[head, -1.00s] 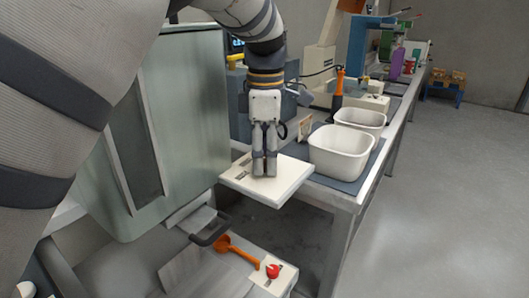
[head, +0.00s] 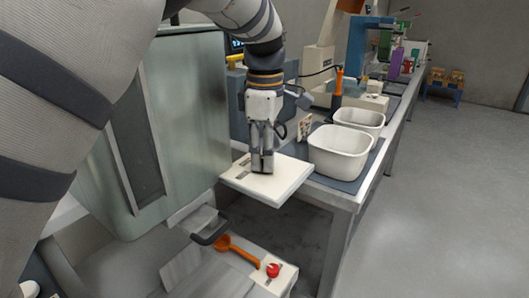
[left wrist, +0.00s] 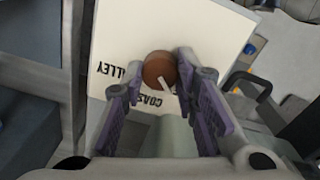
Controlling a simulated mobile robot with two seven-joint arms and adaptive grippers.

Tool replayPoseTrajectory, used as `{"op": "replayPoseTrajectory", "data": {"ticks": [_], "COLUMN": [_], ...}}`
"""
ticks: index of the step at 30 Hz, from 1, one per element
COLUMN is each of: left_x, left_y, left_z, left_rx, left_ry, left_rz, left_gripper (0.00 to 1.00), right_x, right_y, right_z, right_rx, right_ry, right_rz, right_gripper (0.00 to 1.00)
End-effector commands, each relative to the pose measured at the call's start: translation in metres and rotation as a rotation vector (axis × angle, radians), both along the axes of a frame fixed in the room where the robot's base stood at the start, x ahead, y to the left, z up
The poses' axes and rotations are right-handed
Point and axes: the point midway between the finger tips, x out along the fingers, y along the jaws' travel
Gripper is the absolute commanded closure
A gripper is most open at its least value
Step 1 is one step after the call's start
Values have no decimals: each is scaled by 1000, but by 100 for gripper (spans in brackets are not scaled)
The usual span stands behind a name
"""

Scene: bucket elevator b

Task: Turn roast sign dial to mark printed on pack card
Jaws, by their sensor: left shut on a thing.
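The roast sign (head: 290,184) is a white board at the near end of the bench. Its dial, a round brown knob (left wrist: 158,68), shows in the left wrist view with a short white pointer angled to the lower right of that picture. Upside-down print beside it reads "...ALLEY" on the left and "COAS..." below, partly hidden by the fingers. My left gripper (head: 262,167) points down at the board; its fingers (left wrist: 160,74) are shut on the knob from both sides. A small upright printed card (head: 304,129) stands behind the board; its print is too small to read. My right gripper is out of view.
Two white tubs (head: 340,152) stand on a dark mat right of the board. A greenish metal housing (head: 185,110) rises close on the left. Below are an orange scoop (head: 236,250) and a red knob (head: 273,270). Floor on the right is clear.

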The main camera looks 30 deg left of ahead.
Motion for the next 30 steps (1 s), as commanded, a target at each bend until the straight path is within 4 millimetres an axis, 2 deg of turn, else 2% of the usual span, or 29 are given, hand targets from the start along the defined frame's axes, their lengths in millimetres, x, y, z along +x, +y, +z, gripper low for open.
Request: {"op": "replayPoseTrajectory", "data": {"ticks": [30], "left_x": [0], "left_y": [1], "left_z": [-1], "left_rx": [-1], "left_ry": [2], "left_rz": [-963], "left_gripper": [100], "right_x": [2], "right_y": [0], "right_z": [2], "right_rx": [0], "right_ry": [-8], "right_rz": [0], "right_gripper": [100]}}
